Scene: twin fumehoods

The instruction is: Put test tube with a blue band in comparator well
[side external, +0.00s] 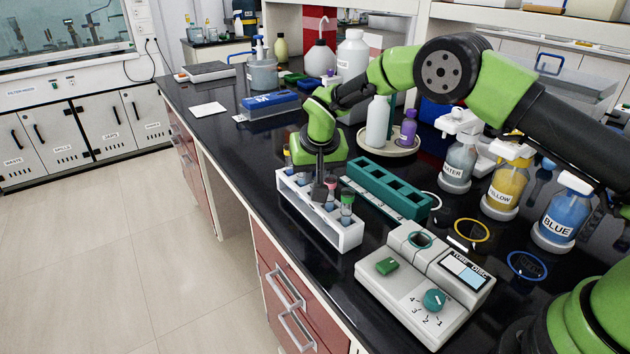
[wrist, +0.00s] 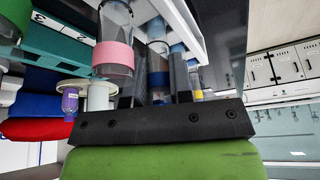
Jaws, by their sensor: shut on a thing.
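The test tube with a blue band (wrist: 157,66) stands between the two dark fingers of my gripper (wrist: 156,86) in the wrist view, and the gripper is shut on it. In the side view my gripper (side external: 320,192) points down over the white tube rack (side external: 347,240), and its fingers mostly hide this tube. The tube appears to be still in the rack. The comparator (side external: 395,290) is a pale grey box at the front right. Its round, teal-rimmed well (side external: 420,240) is on top and looks empty.
A pink-banded tube (wrist: 113,58) and a green-banded tube (side external: 347,203) stand close by in the rack. A teal rack (side external: 388,190) lies behind it. Bottles labelled WATER, YELLOW (side external: 505,188) and BLUE (side external: 562,215) stand at right. The bench's front edge is close to the rack.

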